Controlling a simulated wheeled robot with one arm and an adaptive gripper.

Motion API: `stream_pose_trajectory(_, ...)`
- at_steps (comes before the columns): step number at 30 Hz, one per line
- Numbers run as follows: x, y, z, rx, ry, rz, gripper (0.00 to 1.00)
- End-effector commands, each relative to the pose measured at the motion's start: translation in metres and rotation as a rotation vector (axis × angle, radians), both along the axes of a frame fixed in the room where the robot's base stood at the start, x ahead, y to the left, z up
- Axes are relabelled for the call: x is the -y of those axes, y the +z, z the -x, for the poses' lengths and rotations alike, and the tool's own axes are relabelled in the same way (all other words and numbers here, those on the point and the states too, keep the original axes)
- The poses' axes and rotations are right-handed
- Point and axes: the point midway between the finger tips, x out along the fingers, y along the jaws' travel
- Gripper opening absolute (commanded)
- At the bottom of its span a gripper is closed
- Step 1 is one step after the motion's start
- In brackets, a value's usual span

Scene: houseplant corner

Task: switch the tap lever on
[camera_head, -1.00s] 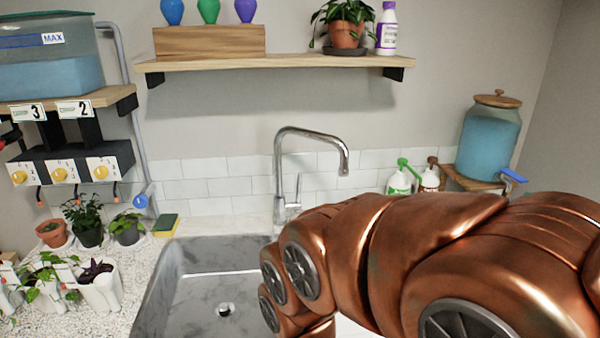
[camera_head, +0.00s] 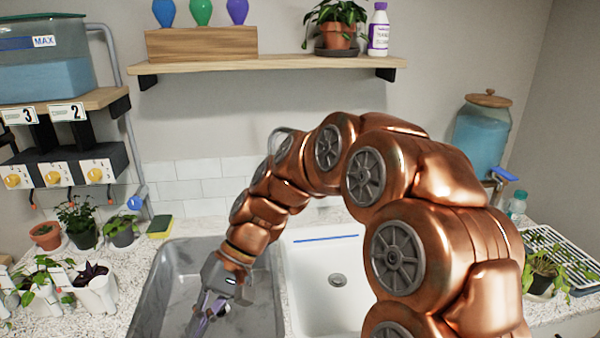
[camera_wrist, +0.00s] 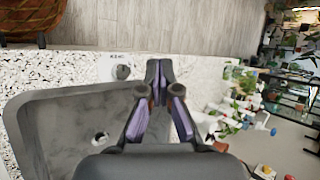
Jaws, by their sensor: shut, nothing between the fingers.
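The chrome sink tap (camera_head: 284,130) shows only as the top of its curve above my arm in the head view. Its side lever, spout and base are hidden behind my arm. My gripper (camera_head: 203,318) points down over the left, grey sink basin (camera_head: 178,265) and is shut and empty. In the wrist view the closed fingers (camera_wrist: 159,70) show above the counter edge, with the grey basin (camera_wrist: 50,115) at left. The tap is not clearly visible there.
A white basin (camera_head: 315,262) adjoins at right. A glass dispenser (camera_head: 482,135) with a blue-handled tap (camera_head: 505,174) stands at back right. Potted plants (camera_head: 77,222) and a sponge (camera_head: 160,226) sit at left. A wooden shelf (camera_head: 280,65) spans above. A round knob (camera_wrist: 121,72) is beside the fingers.

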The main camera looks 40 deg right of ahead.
Motion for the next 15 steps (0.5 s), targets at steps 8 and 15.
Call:
stream_pose_trajectory(8,0.019,0.015,-0.075,0.012,-0.14,-0.217,0.0)
stream_pose_trajectory(15,0.058,0.021,-0.14,0.048,-0.283,-0.384,0.0)
